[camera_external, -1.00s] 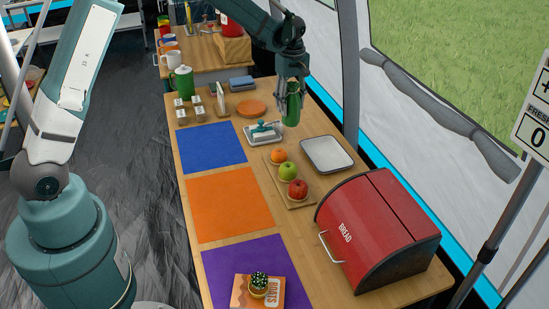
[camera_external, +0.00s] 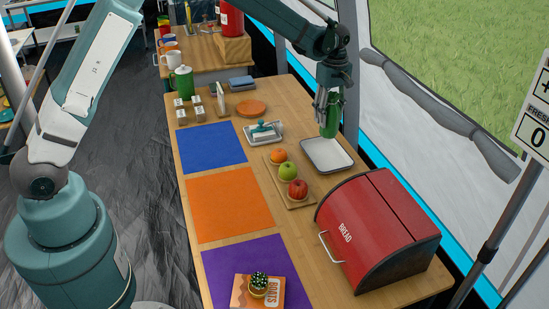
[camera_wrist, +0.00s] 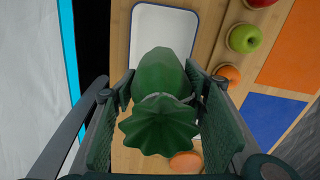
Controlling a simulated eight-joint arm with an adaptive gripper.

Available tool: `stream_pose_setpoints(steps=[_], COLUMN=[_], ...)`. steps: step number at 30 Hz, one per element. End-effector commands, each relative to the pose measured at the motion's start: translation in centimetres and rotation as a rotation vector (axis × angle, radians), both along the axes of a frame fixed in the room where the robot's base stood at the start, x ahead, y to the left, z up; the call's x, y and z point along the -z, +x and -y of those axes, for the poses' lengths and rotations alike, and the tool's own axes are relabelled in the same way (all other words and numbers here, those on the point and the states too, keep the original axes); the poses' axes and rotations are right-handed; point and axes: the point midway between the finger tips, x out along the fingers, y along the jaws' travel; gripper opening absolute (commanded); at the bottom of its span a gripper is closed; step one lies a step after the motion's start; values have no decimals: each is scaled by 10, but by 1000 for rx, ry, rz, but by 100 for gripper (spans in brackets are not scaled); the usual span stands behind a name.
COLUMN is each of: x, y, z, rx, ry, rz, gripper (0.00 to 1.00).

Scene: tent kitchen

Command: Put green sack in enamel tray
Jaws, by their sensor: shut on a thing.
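The green sack (camera_external: 330,117) hangs in my gripper (camera_external: 327,98), which is shut on it. In the wrist view the sack (camera_wrist: 160,128) sits between the two fingers of my gripper (camera_wrist: 160,105), its gathered top toward the camera. The enamel tray (camera_external: 312,162) is white with a dark rim and lies on the table. The sack is over the tray's far edge in the external view, apparently above it. In the wrist view the tray (camera_wrist: 165,38) shows beyond the sack, partly hidden by it.
A board (camera_external: 299,203) with an orange, a green apple (camera_external: 288,172) and a red apple lies left of the tray. A red bread bin (camera_external: 380,230) stands in front of it. A butter dish (camera_external: 263,133) is to the left. The tent wall is close on the right.

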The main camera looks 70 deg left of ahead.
Motion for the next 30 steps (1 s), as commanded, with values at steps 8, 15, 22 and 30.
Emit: stream_pose_setpoints(steps=[8,15,22,30], x=[16,49,63,63], y=[0,0,0,0], z=[0,0,0,0], rx=[0,0,0,0], ry=[0,0,0,0], rz=[0,0,0,0], gripper=[27,27,27,27])
